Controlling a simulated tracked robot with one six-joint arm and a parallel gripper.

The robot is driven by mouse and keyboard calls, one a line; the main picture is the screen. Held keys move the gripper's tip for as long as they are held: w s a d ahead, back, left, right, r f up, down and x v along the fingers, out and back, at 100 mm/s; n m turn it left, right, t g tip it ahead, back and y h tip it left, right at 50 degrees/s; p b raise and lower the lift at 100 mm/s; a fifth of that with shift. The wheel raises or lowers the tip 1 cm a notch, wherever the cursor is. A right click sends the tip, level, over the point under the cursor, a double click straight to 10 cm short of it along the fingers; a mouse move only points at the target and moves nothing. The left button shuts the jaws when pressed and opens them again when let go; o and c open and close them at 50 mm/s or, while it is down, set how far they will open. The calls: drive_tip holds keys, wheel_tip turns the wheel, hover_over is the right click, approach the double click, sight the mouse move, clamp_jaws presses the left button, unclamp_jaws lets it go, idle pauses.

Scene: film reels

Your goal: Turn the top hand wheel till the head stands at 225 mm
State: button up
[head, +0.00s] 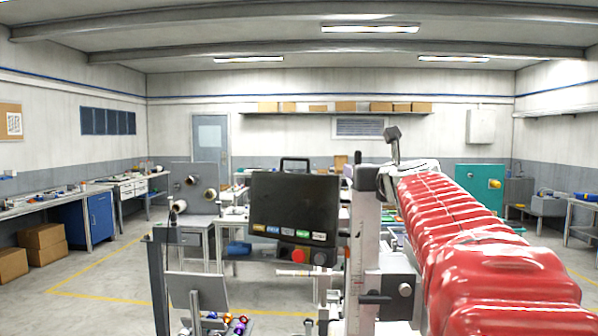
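A tall pale column (358,255) with a scale strip along it stands at the centre of the head view. The scale is too small to read, so I cannot tell the head's height. A grey block with a round knob (405,289) and a dark lever (375,298) sits low beside the column. My red-sleeved arm reaches in from the lower right, and my gripper (364,177) is at the column's top. The fingers cannot be made out. The top hand wheel is not clearly seen; my arm's end covers that spot.
A dark screen panel (294,210) with coloured buttons and a red knob stands just left of the column. A grey stand (198,290) is at the lower left. Benches line the walls. Open floor (120,280) lies to the left.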

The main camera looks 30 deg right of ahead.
idle(0.3)
drive_tip(key=o, duration=1.1)
drive_tip(key=shift+c, duration=0.2)
